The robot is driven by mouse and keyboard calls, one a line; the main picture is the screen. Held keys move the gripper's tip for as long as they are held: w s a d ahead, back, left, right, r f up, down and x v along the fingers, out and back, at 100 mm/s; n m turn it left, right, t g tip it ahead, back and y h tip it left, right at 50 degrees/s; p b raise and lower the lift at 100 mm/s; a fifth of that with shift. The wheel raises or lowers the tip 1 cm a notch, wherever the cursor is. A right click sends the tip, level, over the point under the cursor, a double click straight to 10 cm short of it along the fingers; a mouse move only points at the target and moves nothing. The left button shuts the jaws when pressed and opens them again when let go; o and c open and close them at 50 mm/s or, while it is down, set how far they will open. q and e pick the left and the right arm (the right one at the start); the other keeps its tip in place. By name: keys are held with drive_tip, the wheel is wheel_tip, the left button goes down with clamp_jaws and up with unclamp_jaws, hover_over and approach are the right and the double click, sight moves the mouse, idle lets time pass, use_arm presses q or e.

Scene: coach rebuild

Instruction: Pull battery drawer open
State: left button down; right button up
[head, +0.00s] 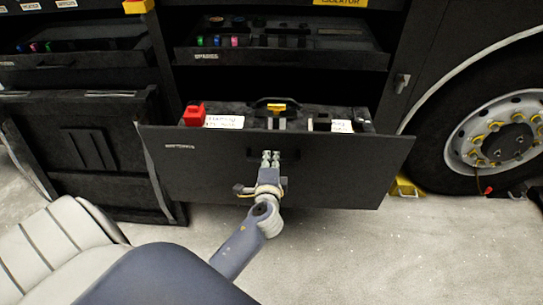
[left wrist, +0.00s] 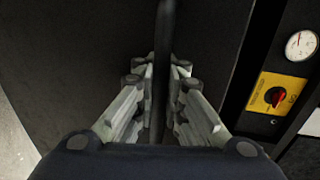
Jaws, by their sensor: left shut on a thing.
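The battery drawer (head: 340,175) is a wide black drawer in the side of the coach. It stands pulled out, with its top open, and a battery with a red terminal cover (head: 194,115) and white labels shows inside. My left gripper (head: 270,157) is at the middle of the drawer front, shut on the black drawer handle (head: 252,153). In the left wrist view the dark handle bar (left wrist: 166,30) runs between the two fingers (left wrist: 160,100). My right gripper is in neither view.
A spares drawer (head: 225,59) sits above in the bay. A black panel (head: 100,150) stands at the left, and a wheel (head: 502,132) with a yellow chock (head: 405,187) is at the right. A yellow switch plate (left wrist: 272,96) and gauge (left wrist: 301,45) show in the left wrist view. The floor in front is clear.

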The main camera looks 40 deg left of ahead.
use_arm(q)
drive_tip(key=shift+r, duration=0.1)
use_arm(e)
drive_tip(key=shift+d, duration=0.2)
use_arm(q)
drive_tip(key=c, duration=1.7)
unclamp_jaws()
drive_tip(key=shift+o, duration=0.2)
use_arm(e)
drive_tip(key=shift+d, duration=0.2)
use_arm(q)
drive_tip(key=shift+s, duration=0.1)
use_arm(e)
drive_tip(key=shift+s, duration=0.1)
use_arm(q)
drive_tip(key=v, duration=1.2)
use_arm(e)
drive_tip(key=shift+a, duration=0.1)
